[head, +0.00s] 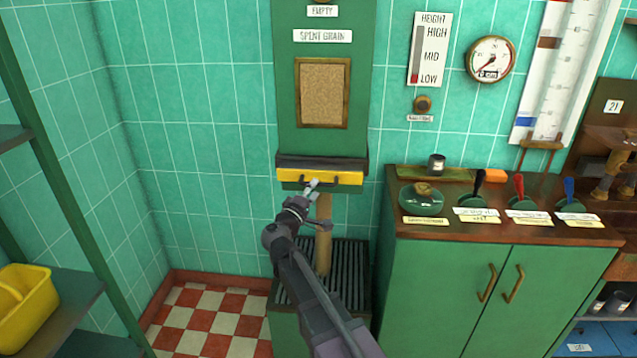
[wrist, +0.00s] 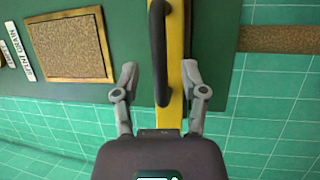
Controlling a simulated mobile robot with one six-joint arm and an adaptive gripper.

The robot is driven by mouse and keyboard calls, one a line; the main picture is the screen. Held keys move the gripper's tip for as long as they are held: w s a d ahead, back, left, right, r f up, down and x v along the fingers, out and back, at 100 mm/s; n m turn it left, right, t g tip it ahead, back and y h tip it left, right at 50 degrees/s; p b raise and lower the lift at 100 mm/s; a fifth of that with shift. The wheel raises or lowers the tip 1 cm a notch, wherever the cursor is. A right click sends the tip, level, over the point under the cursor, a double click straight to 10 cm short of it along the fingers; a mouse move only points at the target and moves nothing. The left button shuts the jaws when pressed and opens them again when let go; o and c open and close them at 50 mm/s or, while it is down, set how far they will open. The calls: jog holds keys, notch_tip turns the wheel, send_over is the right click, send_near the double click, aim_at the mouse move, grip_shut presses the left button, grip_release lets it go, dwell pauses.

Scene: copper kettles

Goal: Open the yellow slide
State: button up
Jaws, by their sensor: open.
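The yellow slide (head: 345,178) is a flat bar at the bottom of the green spent grain chute (head: 290,80), below a dark ledge. It also shows in the wrist view as an upright yellow strip (wrist: 175,40). A black bar handle (wrist: 158,50) is fixed along its face. My gripper (head: 313,184) is in front of the slide in the head view. In the wrist view my gripper (wrist: 160,80) is open, with one finger on each side of the handle. I cannot tell whether a finger touches it.
A yellow bin (head: 28,305) sits on a shelf at left.

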jog(key=shift+x, duration=1.5)
grip_shut()
